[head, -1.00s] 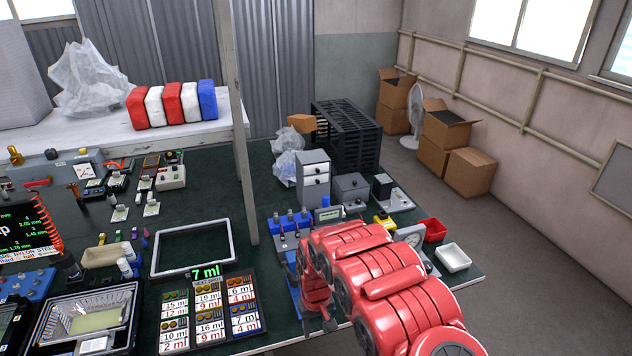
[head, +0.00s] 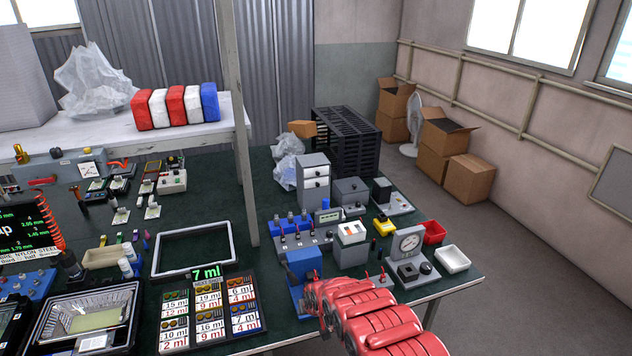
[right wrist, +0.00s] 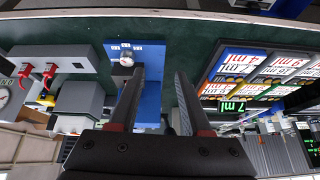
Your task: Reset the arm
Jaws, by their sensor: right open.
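My right arm (head: 375,322), red and segmented, comes in from the lower right in the head view. Its far end is beside the blue machine (head: 304,268) at the table's front edge. I cannot make out its fingers in that view. In the right wrist view, my right gripper (right wrist: 160,70) is open, with two dark fingers apart and nothing held between them. The blue machine (right wrist: 150,100) shows behind and between the fingers; I cannot tell any contact. My left gripper is in no view.
A card tray (head: 250,336) with ml labels stands left of the blue machine. A gauge box (head: 409,243), white bin (head: 453,258) and red bin (head: 433,232) stand to the right. An empty frame tray (head: 230,240) lies behind the cards. A post (head: 243,180) rises mid-table.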

